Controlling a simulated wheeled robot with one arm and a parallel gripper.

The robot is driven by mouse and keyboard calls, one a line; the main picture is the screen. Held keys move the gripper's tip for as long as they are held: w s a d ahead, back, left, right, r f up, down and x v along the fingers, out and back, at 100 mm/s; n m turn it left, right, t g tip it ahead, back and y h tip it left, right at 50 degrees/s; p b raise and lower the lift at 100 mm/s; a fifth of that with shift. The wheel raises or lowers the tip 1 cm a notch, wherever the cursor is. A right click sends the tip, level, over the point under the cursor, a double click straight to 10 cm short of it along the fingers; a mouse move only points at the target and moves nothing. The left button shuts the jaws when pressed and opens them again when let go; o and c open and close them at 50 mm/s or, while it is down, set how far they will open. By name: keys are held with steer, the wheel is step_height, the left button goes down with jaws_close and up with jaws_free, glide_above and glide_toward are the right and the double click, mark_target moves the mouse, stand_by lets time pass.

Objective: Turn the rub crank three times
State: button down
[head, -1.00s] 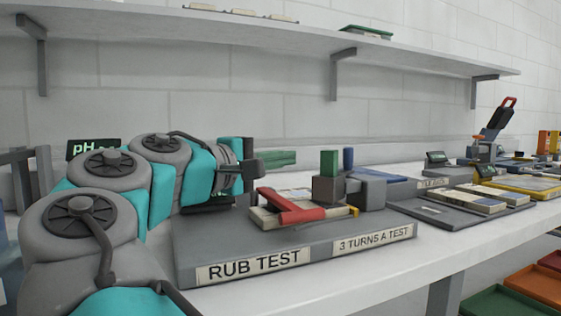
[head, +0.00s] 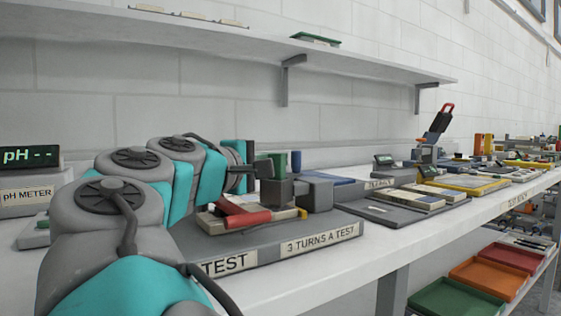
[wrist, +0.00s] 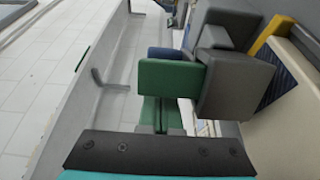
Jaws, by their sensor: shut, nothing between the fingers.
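The rub test rig has a flat grey base (head: 290,240) labelled "TEST" and "3 TURNS A TEST". A green upright handle (head: 278,166) stands on a dark grey block (head: 277,191), apparently the crank. It also shows in the wrist view as a green block (wrist: 171,78) beside a grey block (wrist: 234,85). A red bar (head: 246,219) lies over a pale pad in front. My gripper (wrist: 161,112) has its two green fingers shut side by side, empty. Their tips are at the handle's near side, partly hidden by it; contact cannot be told.
A blue post (head: 296,162) and a grey block (head: 314,193) stand right of the handle. A pH meter (head: 28,165) is at the left. A grey plate with pale strips (head: 400,213) lies to the right. The shelf (head: 250,45) runs above the bench (head: 400,240).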

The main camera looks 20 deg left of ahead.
steer(key=shift+w+d+r+m+g+h+p, duration=0.15)
steer(key=shift+r+m+g+h+p, duration=0.15)
steer(key=shift+h+p, duration=0.4)
steer(key=m+h+p, duration=0.1)
steer(key=g+h+p, duration=0.1)
steer(key=p, duration=0.1)
steer(key=shift+d+r+m, duration=0.1)
steer(key=shift+d+m, duration=0.2)
steer(key=shift+m, duration=0.1)
steer(key=shift+d+f+m+g+h+p, duration=0.15)
steer(key=shift+f+m+g+h+p, duration=0.15)
steer(key=shift+f+h+p, duration=0.15)
